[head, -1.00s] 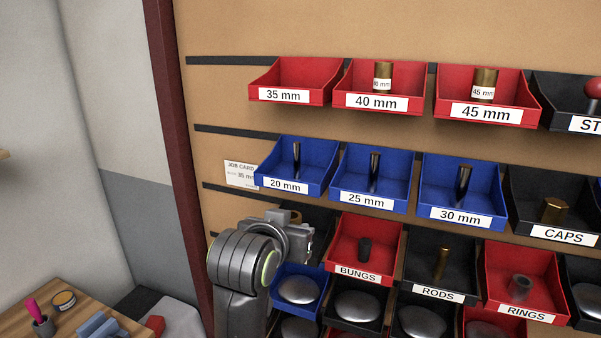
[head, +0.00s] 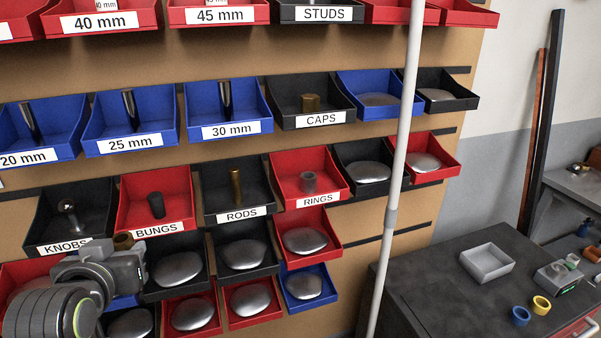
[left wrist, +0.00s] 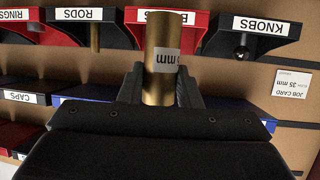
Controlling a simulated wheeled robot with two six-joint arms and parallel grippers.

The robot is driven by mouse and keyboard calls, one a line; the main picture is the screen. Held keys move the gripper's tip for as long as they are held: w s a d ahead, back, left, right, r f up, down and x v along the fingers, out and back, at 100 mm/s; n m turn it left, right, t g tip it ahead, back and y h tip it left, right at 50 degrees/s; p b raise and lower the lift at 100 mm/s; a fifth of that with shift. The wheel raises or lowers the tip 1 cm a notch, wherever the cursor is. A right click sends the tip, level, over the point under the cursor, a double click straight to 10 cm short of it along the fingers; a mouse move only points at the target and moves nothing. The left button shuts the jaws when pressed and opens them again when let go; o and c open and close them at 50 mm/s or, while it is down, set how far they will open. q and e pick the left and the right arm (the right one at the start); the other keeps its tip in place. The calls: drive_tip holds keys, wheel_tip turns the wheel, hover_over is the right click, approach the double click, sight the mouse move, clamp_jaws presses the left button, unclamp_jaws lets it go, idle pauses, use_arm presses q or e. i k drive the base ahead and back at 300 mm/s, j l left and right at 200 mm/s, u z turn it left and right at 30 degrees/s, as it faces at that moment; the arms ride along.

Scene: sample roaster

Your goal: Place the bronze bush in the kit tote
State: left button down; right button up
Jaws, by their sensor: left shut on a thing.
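My left gripper (head: 124,262) is at the lower left of the head view, in front of the bin wall below the BUNGS bin. It is shut on the bronze bush (head: 123,241), of which only the top shows there. In the left wrist view the bush (left wrist: 163,35) is a brass-coloured cylinder with a white label ending in "mm", held between the fingers (left wrist: 160,92). The label's number is partly hidden. A light grey open tray (head: 512,267), which looks like the kit tote, sits empty on the dark bench at the right, well away from the gripper. My right gripper is not in view.
The dark bench top (head: 425,290) also holds a grey device (head: 558,276), a blue ring (head: 521,316) and a yellow ring (head: 541,305). A pale upright pole (head: 393,190) stands before the wall. A job card (left wrist: 292,83) reads 35 mm.

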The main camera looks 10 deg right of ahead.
sight(486, 262)
drive_tip(key=z, duration=1.55)
drive_tip(key=i+z, duration=0.45)
drive_tip(key=i+j+z, duration=0.2)
drive_tip(key=z, duration=0.3)
drive_tip(key=i+j, duration=0.15)
drive_tip(key=i, duration=0.15)
